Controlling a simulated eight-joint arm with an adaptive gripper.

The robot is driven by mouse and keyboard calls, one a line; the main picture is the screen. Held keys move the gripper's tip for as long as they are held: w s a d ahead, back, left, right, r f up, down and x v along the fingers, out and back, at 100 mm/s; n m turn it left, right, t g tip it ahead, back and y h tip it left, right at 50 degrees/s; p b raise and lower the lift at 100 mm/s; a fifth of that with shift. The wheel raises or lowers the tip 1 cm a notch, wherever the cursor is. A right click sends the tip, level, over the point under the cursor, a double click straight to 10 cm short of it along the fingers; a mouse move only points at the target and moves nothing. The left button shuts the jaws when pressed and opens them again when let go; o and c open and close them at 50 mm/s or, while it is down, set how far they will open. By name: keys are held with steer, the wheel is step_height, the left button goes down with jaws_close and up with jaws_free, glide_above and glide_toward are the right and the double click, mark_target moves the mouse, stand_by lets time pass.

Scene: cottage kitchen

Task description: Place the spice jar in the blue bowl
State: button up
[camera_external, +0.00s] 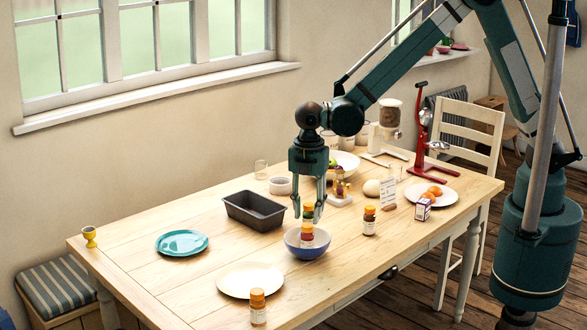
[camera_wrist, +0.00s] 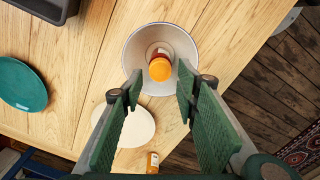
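The blue bowl (camera_external: 308,252) stands near the table's front edge, blue outside and pale inside; the wrist view shows it from above (camera_wrist: 137,52). An orange-capped spice jar (camera_wrist: 160,69) shows over the bowl's interior there. In the external view a jar with a reddish top (camera_external: 307,234) shows at the bowl, and an orange-topped piece (camera_external: 308,209) shows directly above it, between my fingers. I cannot tell whether these are two jars or how they touch. My gripper (camera_external: 308,214) is open above the bowl, its fingers (camera_wrist: 160,88) apart with gaps beside the cap.
Other jars stand right of the bowl (camera_external: 369,221) and at the front (camera_external: 257,307). A cream plate (camera_external: 251,280), teal plate (camera_external: 181,243) and dark loaf pan (camera_external: 254,210) lie to the left. A small box (camera_external: 423,209) and an egg plate (camera_external: 446,196) are to the right.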

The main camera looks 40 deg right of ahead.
steer(key=shift+r, duration=0.6)
stand_by(0.6)
steer(key=shift+w+d+r, duration=0.2)
steer(key=shift+d+r, duration=0.1)
steer(key=shift+d, duration=0.1)
steer(key=w+d+r+m+t, duration=0.1)
steer(key=d+r+m, duration=0.4)
steer(key=d, duration=0.5)
steer(key=w+d+r+m+t+y, duration=0.1)
steer(key=d+r+m, duration=0.1)
steer(key=d+r, duration=0.7)
steer(key=w+d+r+m+t, duration=0.1)
steer(key=d+r+m, duration=0.3)
steer(key=d, duration=0.8)
steer(key=s+d+m+t, duration=0.1)
steer(key=s+d+m, duration=0.3)
steer(key=d, duration=0.5)
steer(key=s+d+r+m+t, duration=0.1)
steer(key=s+d+m, duration=0.3)
steer(key=d, duration=0.5)
steer(key=s+d+r+m+t+h, duration=0.1)
steer(key=s+d+m, duration=0.3)
steer(key=d, duration=0.5)
steer(key=shift+s+r+t, duration=0.2)
steer(key=shift+s+t, duration=0.4)
steer(key=shift+s, duration=0.65)
